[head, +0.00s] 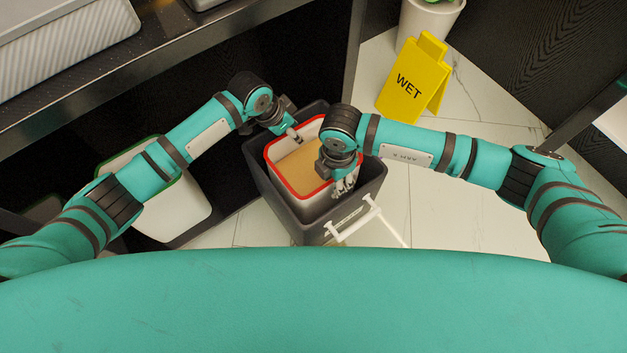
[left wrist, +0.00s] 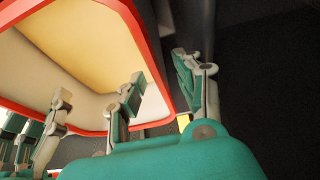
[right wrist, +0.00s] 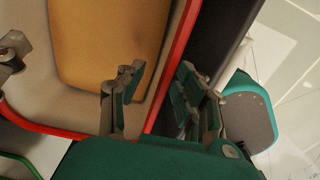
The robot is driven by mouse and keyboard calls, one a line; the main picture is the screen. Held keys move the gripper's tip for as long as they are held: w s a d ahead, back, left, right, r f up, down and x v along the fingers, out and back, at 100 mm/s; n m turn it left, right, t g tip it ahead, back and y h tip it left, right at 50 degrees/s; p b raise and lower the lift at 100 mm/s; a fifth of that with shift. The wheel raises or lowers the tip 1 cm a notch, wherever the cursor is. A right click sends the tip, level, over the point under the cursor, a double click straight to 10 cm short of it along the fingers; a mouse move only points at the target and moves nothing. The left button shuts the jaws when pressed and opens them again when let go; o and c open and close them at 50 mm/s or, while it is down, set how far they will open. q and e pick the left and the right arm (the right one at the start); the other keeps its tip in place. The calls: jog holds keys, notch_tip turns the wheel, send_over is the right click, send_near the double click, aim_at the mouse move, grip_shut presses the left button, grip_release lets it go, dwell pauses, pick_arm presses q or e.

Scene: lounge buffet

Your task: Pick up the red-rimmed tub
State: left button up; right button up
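The red-rimmed tub (head: 301,178) is pale with a tan bottom and sits inside a dark grey bin (head: 371,196). My left gripper (head: 294,134) is at the tub's upper-left rim. In the left wrist view its fingers (left wrist: 158,80) are apart, one over the tub's inside and one outside the red rim. My right gripper (head: 346,185) is at the right rim. In the right wrist view its fingers (right wrist: 155,88) are apart, with the red rim (right wrist: 172,75) between them. Whether any finger touches the wall is unclear.
A green-rimmed white tub (head: 185,212) stands at the left below a dark shelf (head: 190,55). A white handle (head: 352,222) sticks out at the bin's front. A yellow WET sign (head: 412,80) and a plant pot (head: 428,20) stand behind to the right. Tiled floor is clear at right.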

aim_at(333, 186)
pick_arm(q)
jog(key=shift+w+d+f, duration=0.15)
jog(key=shift+d+f, duration=0.05)
jog(key=shift+f, duration=0.45)
pick_arm(e)
jog(key=shift+f, duration=1.55)
pick_arm(q)
grip_shut()
pick_arm(e)
grip_shut()
pick_arm(q)
jog(key=shift+r, duration=0.1)
